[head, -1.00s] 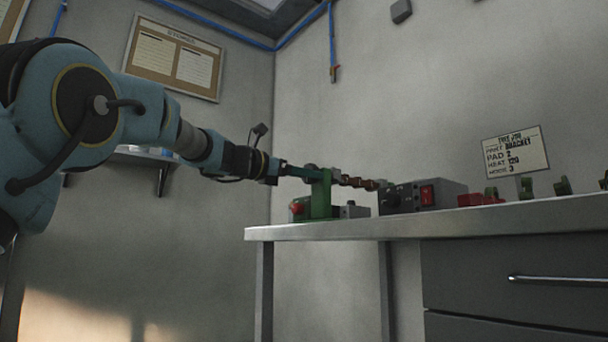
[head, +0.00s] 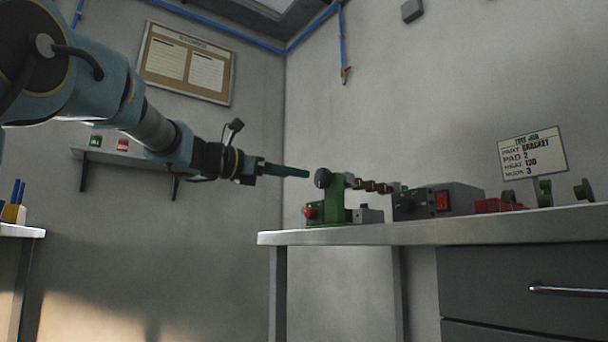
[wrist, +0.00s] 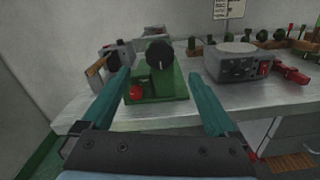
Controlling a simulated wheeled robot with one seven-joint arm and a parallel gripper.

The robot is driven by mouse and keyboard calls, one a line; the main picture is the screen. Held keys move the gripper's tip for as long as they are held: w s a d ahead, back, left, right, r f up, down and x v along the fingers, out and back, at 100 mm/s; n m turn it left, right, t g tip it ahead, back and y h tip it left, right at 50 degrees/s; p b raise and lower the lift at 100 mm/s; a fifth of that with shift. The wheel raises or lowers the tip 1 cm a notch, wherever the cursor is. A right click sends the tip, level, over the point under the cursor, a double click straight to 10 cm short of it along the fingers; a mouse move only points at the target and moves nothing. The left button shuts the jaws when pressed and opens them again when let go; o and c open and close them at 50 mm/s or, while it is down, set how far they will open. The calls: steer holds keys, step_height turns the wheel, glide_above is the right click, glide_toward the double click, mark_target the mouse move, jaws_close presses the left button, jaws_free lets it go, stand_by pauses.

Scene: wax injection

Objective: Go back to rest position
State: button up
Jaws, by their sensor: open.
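My gripper (head: 290,171) is open and empty, at the end of my arm reaching from the left in the head view. Its two teal fingers stand wide apart in the wrist view (wrist: 165,100). Past the fingertips stands a green machine (head: 328,205) with a black knob and a red button, on the metal workbench (head: 350,236). The machine also shows in the wrist view (wrist: 172,86), framed between the fingers. In the head view a gap shows between the fingertips and the machine.
A grey control box (head: 455,198) with a red switch stands right of the machine. A red item (head: 497,205) and several green pieces (head: 543,193) lie farther right. A job sign (head: 531,152) stands behind. A wall shelf (head: 120,158) and another table edge (head: 22,231) are at left.

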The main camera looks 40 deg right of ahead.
steer(key=shift+w+a, duration=0.1)
steer(key=shift+a, duration=0.95)
